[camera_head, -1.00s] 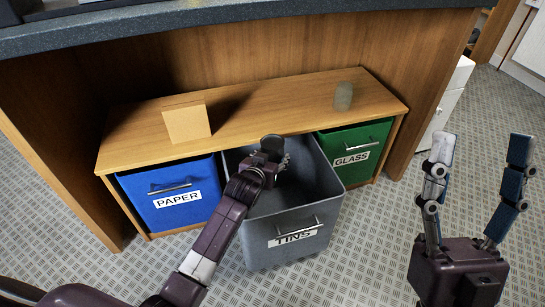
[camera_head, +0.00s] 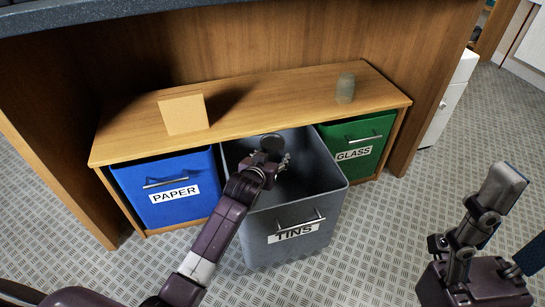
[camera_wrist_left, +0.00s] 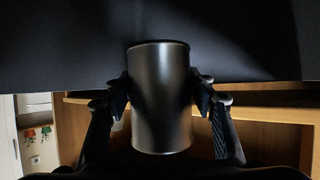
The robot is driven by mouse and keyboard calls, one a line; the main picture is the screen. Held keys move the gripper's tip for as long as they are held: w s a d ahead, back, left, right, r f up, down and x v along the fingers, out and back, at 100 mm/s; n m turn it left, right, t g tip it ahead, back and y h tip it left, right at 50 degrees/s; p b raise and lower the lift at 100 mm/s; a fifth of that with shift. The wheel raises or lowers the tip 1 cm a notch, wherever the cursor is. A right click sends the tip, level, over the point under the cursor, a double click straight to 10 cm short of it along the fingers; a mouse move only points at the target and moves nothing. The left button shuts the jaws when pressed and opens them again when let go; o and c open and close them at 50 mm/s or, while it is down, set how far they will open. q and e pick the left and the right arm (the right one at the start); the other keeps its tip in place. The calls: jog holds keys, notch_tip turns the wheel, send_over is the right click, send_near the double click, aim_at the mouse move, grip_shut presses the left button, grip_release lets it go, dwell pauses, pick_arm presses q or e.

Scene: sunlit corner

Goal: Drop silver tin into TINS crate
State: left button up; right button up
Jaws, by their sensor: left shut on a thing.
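The silver tin (camera_wrist_left: 161,98) is a plain grey cylinder, held between the two fingers of my left gripper (camera_wrist_left: 161,104) in the left wrist view. In the head view my left gripper (camera_head: 270,158) is over the back part of the open grey TINS crate (camera_head: 296,215). The tin's round end (camera_head: 271,140) shows just beyond it, near the bench's front edge. How deep the tin sits relative to the crate rim is hard to tell. My right gripper (camera_head: 515,220) is at the lower right, empty, its fingers apart and one partly cut off by the frame.
A blue PAPER crate (camera_head: 165,188) and a green GLASS crate (camera_head: 355,145) flank the TINS crate under a wooden bench (camera_head: 260,95). A tan box (camera_head: 184,114) and a greenish jar (camera_head: 345,88) stand on the bench. The floor in front is clear.

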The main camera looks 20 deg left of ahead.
pick_arm(q)
jog(key=shift+r, duration=0.1)
jog(key=o, duration=1.2)
jog(key=v, duration=1.2)
